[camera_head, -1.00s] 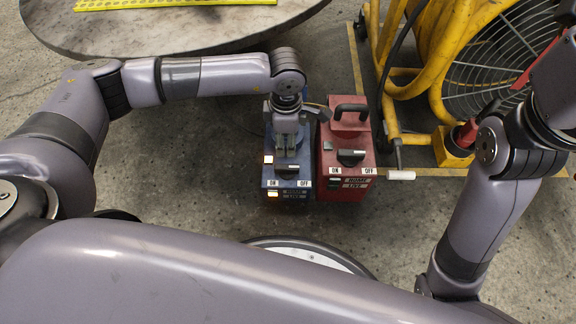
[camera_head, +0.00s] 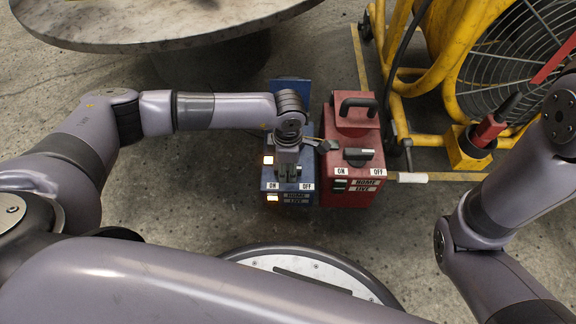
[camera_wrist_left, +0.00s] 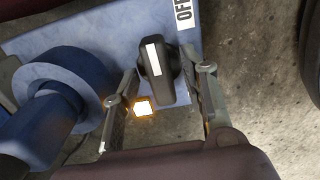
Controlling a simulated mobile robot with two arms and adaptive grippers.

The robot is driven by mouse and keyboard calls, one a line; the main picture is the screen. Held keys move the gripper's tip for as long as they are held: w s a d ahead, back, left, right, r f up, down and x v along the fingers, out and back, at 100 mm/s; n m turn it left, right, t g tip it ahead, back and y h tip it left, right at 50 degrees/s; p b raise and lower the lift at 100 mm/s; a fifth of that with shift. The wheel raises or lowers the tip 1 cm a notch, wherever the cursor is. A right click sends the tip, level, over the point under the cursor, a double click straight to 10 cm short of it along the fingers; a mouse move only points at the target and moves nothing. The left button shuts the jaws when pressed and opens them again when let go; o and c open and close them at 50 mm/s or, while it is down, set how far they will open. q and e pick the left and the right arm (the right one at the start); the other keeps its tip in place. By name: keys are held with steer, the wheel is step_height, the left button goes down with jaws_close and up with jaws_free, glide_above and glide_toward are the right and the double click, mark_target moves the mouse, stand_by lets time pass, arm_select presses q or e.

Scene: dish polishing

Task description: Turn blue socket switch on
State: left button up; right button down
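The blue socket box (camera_head: 300,187) stands on the floor, with ON and OFF labels and two lit orange lamps on it. My left gripper (camera_head: 288,176) is over its face and hides its switch in the head view. In the left wrist view the black switch knob (camera_wrist_left: 163,84) with a white stripe sits between the two fingers of my open left gripper (camera_wrist_left: 164,102). Gaps show on both sides, so it is not gripped. The OFF label (camera_wrist_left: 184,12) is near the knob's upper right. My right gripper is out of frame.
A red socket box (camera_head: 350,193) with a handle stands close on the right of the blue one. A yellow-framed fan (camera_head: 440,60) is at the right. A round table (camera_head: 150,38) is at the back left. A blue plug (camera_wrist_left: 60,85) shows in the left wrist view.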

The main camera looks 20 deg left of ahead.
arm_select(q)
jaws_close()
stand_by(0.4)
steer(key=shift+r, duration=0.1)
